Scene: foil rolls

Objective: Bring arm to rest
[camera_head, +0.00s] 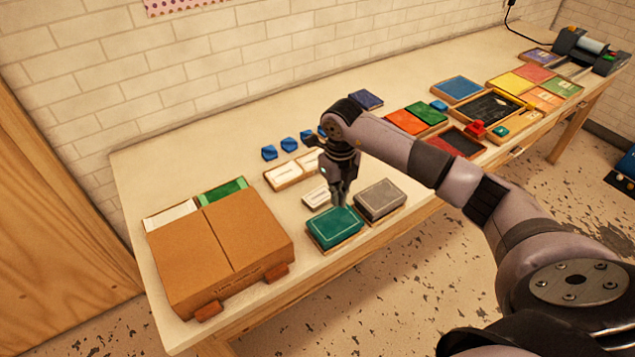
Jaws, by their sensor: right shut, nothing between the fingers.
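My right arm (460,180) reaches in from the lower right across the table. Its gripper (339,203) points down, shut and empty, just above and behind a teal box (335,228) near the table's front edge. Whether the fingertips touch the teal box I cannot tell. A grey box (381,199) lies just right of the gripper. A small white-topped block (316,197) lies just left of it. My left gripper is not in view.
A brown cardboard box (222,250) stands at the table's left end. Blue pieces (269,153) and light trays (283,176) lie behind the gripper. Coloured trays (405,121) and a dark machine (590,48) fill the right part. The table's (130,175) back left is bare.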

